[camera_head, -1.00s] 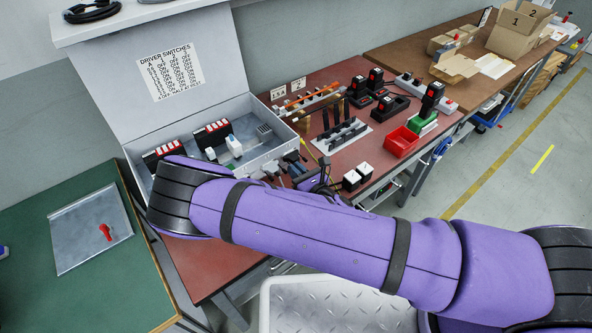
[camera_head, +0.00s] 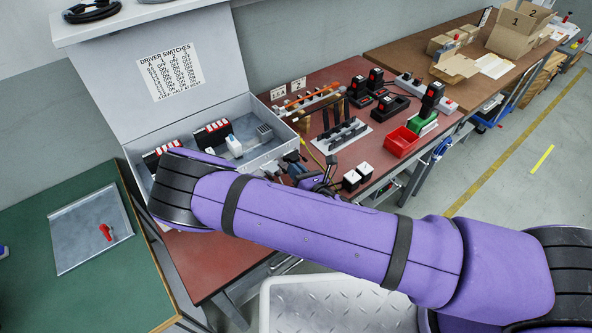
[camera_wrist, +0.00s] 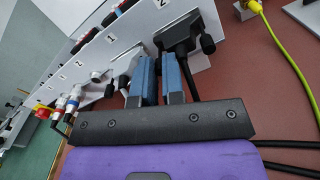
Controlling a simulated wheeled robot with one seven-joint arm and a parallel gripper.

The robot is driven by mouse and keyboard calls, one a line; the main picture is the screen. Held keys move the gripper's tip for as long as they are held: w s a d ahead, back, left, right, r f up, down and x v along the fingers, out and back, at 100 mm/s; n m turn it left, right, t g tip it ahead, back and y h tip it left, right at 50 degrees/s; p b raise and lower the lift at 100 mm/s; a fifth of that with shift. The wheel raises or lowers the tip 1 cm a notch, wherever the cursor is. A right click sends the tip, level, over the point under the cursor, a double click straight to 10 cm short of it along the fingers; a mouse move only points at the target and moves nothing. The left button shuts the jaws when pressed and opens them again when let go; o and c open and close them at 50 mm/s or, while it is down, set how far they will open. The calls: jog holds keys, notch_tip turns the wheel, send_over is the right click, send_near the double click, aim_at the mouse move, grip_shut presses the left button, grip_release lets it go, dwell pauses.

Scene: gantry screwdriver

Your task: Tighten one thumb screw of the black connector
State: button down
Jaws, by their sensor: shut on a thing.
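In the wrist view the black connector (camera_wrist: 183,32) sits against the grey panel beside the label 2. One of its black thumb screws (camera_wrist: 207,44) shows on its right side, clear of my fingers. My gripper (camera_wrist: 159,62) is at the connector's left side, its two blue-grey fingers close together. It is shut on what looks like the connector's other thumb screw, which the fingers mostly hide. A black cable runs down from the connector behind my gripper body. In the head view my gripper (camera_head: 292,166) is small and partly hidden by my purple arm.
A white-and-metal connector (camera_wrist: 122,68) is just left of my fingers. Further left are red, white and blue plugs (camera_wrist: 68,103). A yellow cable (camera_wrist: 285,50) lies at the right. In the head view a red bin (camera_head: 401,142) and black-and-white blocks (camera_head: 357,176) stand on the red table.

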jog(key=c, duration=1.5)
grip_release()
jog(key=shift+s+d, duration=0.1)
jog(key=v, duration=1)
jog(key=shift+s+d, duration=0.2)
jog(key=shift+s, duration=0.05)
